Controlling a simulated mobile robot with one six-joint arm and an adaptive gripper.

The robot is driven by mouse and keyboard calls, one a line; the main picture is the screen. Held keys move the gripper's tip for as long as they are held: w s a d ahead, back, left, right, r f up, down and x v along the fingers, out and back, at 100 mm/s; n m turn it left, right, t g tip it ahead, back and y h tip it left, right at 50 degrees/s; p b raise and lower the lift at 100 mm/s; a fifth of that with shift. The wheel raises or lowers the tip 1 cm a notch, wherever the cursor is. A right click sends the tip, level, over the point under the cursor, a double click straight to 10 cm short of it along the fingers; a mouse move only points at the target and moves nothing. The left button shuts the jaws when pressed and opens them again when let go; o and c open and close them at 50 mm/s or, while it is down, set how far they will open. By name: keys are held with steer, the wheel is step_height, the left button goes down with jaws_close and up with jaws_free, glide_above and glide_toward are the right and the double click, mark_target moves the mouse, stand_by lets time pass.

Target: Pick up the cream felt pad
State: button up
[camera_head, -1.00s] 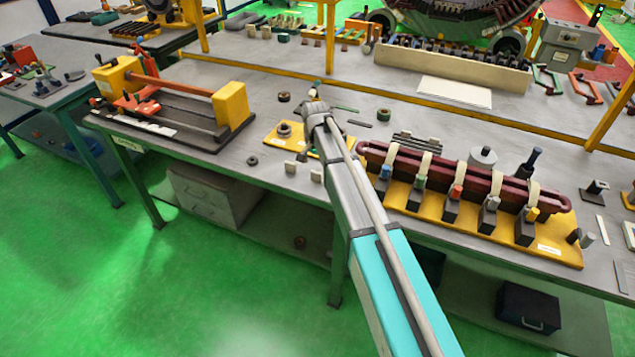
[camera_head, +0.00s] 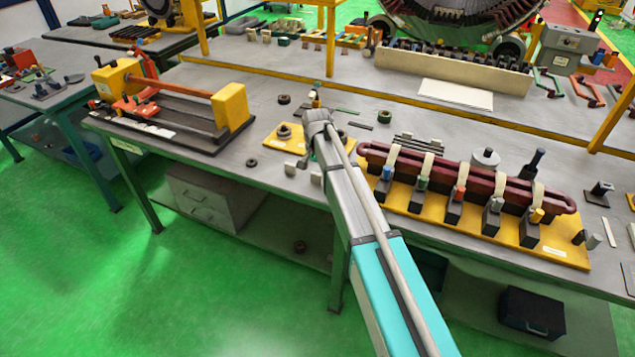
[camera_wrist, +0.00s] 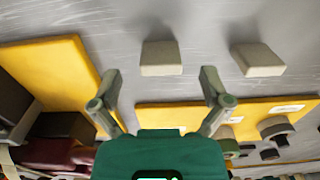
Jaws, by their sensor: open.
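Two cream blocks that look like felt pads stand apart on the grey bench. In the wrist view, one cream pad (camera_wrist: 160,58) is centred just beyond my fingertips and the other cream pad (camera_wrist: 257,60) is to the right. They also show near the bench's front edge in the head view, the first (camera_head: 317,172) on the right and the second (camera_head: 289,168) on the left. My gripper (camera_wrist: 160,88) is open and empty, its fingers spread wider than the centred pad. In the head view my arm hides most of the gripper.
A yellow board (camera_head: 400,197) carrying a dark red coil (camera_head: 460,177) with clamps stands right of my arm. A small yellow plate (camera_head: 275,139) with round parts lies behind the pads. A black ring (camera_head: 252,162) lies to the left. A yellow-ended fixture (camera_head: 232,108) stands further left.

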mark_target(317, 174)
steer(key=shift+f+b, duration=1.45)
steer(key=shift+f, duration=0.35)
steer(key=shift+c, duration=0.3)
steer(key=c, duration=0.8)
